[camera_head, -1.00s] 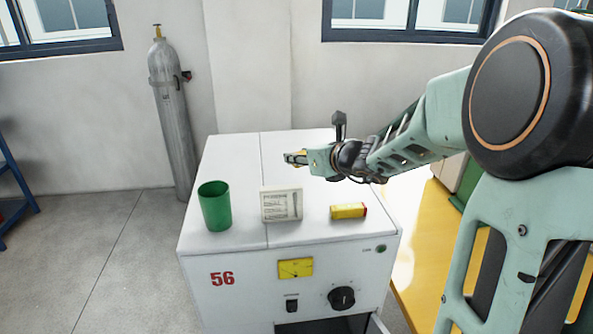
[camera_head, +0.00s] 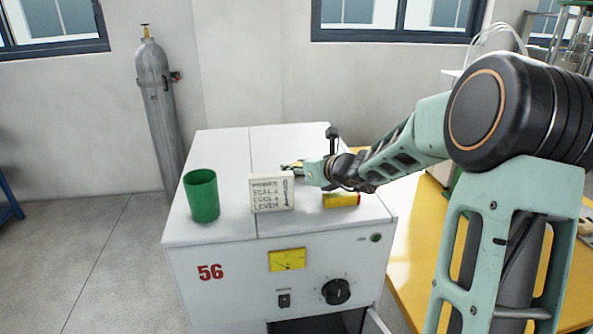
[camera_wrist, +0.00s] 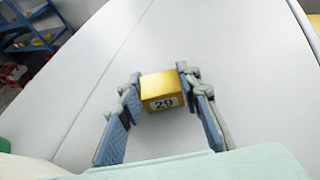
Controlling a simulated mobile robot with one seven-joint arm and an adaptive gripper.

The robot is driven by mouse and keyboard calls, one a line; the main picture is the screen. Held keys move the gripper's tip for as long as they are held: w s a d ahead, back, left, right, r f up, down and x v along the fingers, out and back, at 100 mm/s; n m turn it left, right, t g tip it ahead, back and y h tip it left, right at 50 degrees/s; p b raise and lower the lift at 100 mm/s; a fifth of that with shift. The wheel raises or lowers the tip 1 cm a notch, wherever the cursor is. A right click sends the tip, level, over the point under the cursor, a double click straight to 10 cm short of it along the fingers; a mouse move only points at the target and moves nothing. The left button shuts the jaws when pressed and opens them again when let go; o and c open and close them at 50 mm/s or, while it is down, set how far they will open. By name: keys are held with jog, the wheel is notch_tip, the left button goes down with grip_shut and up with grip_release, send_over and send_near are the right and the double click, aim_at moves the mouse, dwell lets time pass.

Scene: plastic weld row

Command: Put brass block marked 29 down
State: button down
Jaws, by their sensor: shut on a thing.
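The brass block marked 29 (camera_wrist: 162,91) is held between the two fingers of my gripper (camera_wrist: 160,88), its number label facing the wrist camera. In the head view my gripper (camera_head: 292,166) is low over the rear middle of the white cabinet's top (camera_head: 225,150), and only a bit of yellow shows at its fingertips. The wrist view shows the bare white top (camera_wrist: 240,60) beyond and around the block. I cannot tell whether the block touches the top.
The box is close in front of my wrist. A gas cylinder (camera_head: 155,110) stands behind at left. The top's rear left is clear.

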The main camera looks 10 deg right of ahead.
jog(key=shift+f+b, duration=0.1)
jog(key=shift+b, duration=0.2)
jog(key=c, duration=1.4)
grip_release()
jog(key=shift+r+p, duration=0.35)
jog(key=shift+p, duration=0.1)
jog(key=v, duration=1.2)
jog(key=shift+s+f, duration=0.1)
jog(key=shift+f, duration=0.05)
